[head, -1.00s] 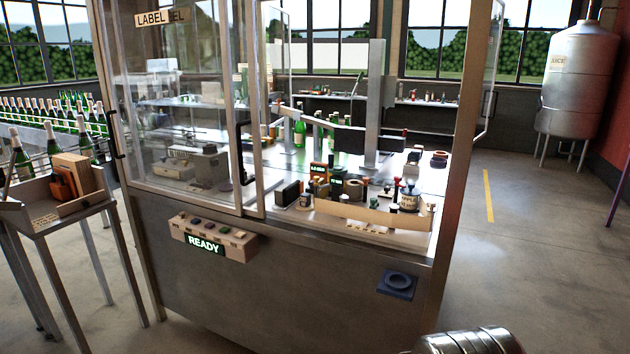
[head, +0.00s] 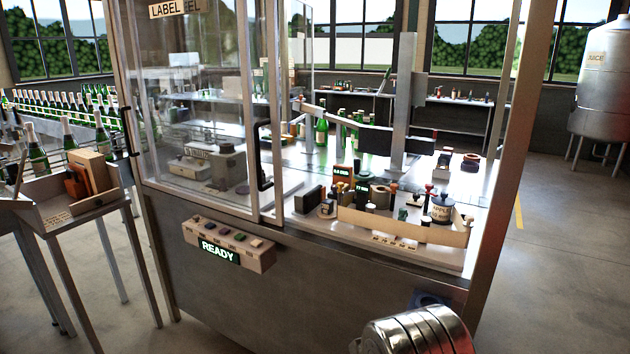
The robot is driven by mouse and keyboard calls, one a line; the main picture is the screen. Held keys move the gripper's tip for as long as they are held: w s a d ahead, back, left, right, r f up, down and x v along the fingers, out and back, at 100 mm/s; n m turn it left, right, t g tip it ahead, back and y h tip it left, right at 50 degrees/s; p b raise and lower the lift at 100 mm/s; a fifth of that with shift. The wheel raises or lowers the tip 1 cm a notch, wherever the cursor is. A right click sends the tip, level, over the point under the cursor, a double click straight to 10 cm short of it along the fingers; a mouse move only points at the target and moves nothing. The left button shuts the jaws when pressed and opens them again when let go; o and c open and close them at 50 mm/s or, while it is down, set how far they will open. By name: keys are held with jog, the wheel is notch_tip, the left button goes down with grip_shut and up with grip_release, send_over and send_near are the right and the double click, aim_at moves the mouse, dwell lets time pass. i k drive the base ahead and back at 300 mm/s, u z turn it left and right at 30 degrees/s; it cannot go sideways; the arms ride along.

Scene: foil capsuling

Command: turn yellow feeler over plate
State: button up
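I cannot make out a yellow feeler or the plate for certain in the head view; the small items on the machine's deck are too small to tell apart. A low tan tray (head: 385,225) at the deck's front edge has several small items in and behind it, among them a jar (head: 442,208) and knobs with dark or red tops. My gripper is not in view. Only a shiny ribbed metal part of my arm shows at the bottom edge, in front of the cabinet.
The glazed machine cabinet (head: 300,285) stands ahead, its right front opening uncovered. A lit READY panel (head: 228,250) juts from its front. A side table (head: 75,208) stands at left, a steel tank (head: 603,80) at far right. Floor (head: 560,260) right of the cabinet is clear.

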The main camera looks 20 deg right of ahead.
aim_at(341, 187)
jog(key=u, duration=0.4)
jog(key=i, duration=1.3)
jog(key=z, duration=0.15)
